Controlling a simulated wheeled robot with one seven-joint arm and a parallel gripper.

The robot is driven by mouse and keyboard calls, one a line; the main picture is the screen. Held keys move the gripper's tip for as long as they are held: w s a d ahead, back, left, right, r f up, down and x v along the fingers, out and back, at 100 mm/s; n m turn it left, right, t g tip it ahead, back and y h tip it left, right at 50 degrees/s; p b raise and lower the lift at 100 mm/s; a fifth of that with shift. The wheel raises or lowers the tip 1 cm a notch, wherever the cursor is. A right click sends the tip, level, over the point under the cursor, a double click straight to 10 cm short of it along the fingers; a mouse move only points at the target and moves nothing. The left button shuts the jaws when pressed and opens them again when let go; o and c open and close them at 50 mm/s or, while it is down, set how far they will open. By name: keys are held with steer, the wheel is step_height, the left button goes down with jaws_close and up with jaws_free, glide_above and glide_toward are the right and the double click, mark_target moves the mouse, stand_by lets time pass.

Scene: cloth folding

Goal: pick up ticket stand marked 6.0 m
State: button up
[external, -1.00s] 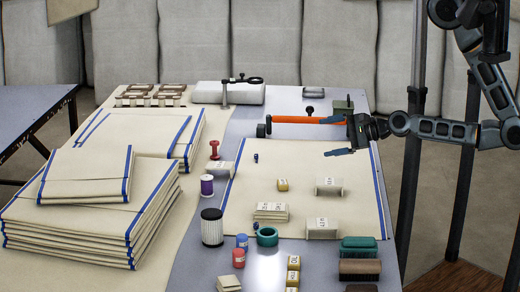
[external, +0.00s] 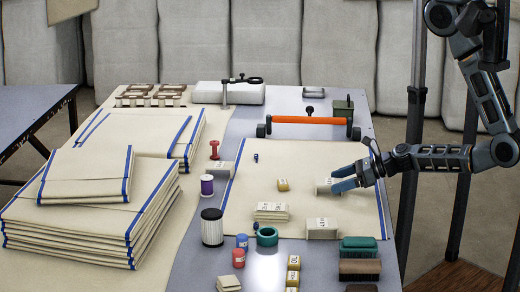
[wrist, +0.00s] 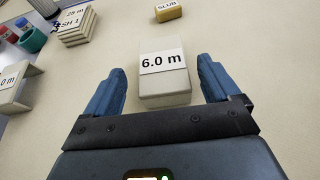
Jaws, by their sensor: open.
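The ticket stand marked 6.0 m (wrist: 163,80) is a small whitish block with a white label on its sloped face. It stands upright on the cream cloth (wrist: 230,45). My gripper (wrist: 162,85) is open, with one blue finger on each side of the stand and a visible gap to both. In the external view the stand (external: 324,185) is at the fingertips of my gripper (external: 338,179), which reaches in from the right. The stand's near end lies between the fingers, and its lower rear part is partly hidden in the external view.
A similar stand (external: 321,228) is nearer the camera. A yellow block (external: 283,184) and a stack of labelled cloth pieces (external: 271,212) lie to the left. An orange bar (external: 306,120) runs along the back. Cloth around the stand is clear.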

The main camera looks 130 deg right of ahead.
mark_target(332, 182)
steer(key=shift+x, duration=1.95)
steer(key=shift+d+r, duration=0.1)
steer(key=shift+d, duration=0.05)
steer(key=shift+c, duration=0.3)
steer(key=c, duration=1)
steer(key=shift+r, duration=0.1)
